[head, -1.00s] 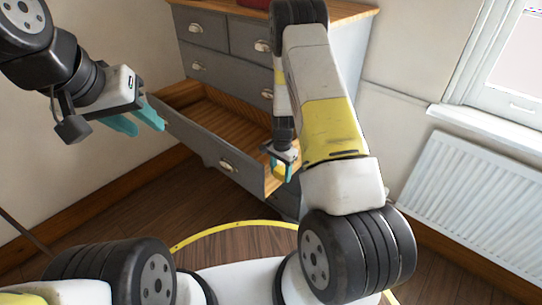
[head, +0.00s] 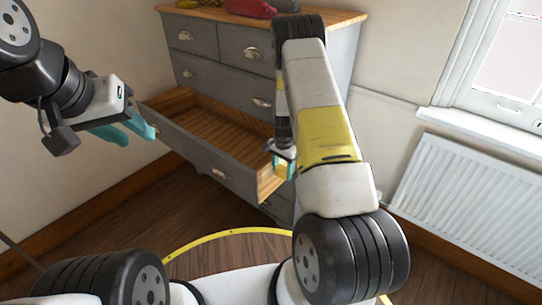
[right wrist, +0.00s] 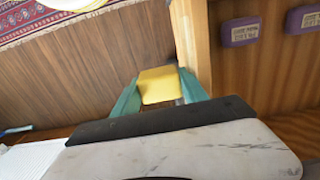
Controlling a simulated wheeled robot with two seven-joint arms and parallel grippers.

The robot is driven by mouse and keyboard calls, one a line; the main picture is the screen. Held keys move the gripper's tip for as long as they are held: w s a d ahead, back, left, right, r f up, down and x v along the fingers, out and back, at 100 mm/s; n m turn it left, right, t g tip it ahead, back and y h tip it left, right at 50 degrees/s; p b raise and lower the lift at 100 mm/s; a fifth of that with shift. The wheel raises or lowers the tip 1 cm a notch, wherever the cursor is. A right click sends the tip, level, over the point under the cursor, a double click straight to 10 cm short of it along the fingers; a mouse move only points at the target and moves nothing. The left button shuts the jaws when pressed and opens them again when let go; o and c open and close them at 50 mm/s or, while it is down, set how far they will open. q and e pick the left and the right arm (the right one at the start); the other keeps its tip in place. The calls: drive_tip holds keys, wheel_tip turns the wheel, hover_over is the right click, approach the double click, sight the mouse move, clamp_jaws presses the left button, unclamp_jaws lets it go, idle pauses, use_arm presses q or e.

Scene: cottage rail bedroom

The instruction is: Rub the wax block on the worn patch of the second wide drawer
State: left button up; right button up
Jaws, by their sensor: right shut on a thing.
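The second wide drawer (head: 196,147) of the grey dresser is pulled open, its wooden inside bare in the head view. My right gripper (head: 284,160) is at the drawer's right side, near the front corner. It is shut on the yellow wax block (right wrist: 158,86), held between teal fingers in the right wrist view. The block is close beside the drawer's wooden side wall (right wrist: 193,40); I cannot tell whether they touch. The worn patch is not clearly seen. My left gripper (head: 134,128) is open and empty, near the drawer's front left corner.
Red items (head: 250,8) lie on the dresser top (head: 315,17). Two purple labelled blocks (right wrist: 240,31) show beyond the side wall in the right wrist view. A white radiator (head: 465,190) and window are at the right.

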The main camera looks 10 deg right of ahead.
sight(276, 175)
drive_tip(key=w+d, duration=0.4)
drive_tip(key=d, duration=0.2)
drive_tip(key=shift+w, duration=0.3)
idle(0.6)
drive_tip(key=shift+a, duration=0.15)
drive_tip(key=shift+s+a, duration=1.15)
drive_tip(key=shift+a, duration=0.25)
drive_tip(key=shift+s+a, duration=1.1)
drive_tip(key=shift+a, duration=0.35)
drive_tip(key=shift+s+a, duration=1.15)
drive_tip(key=shift+a, duration=0.25)
drive_tip(key=shift+a, duration=0.1)
drive_tip(key=shift+s+a, duration=1.05)
drive_tip(key=shift+a, duration=0.3)
drive_tip(key=s+d, duration=0.5)
drive_tip(key=s, duration=0.1)
drive_tip(key=shift+s, duration=0.15)
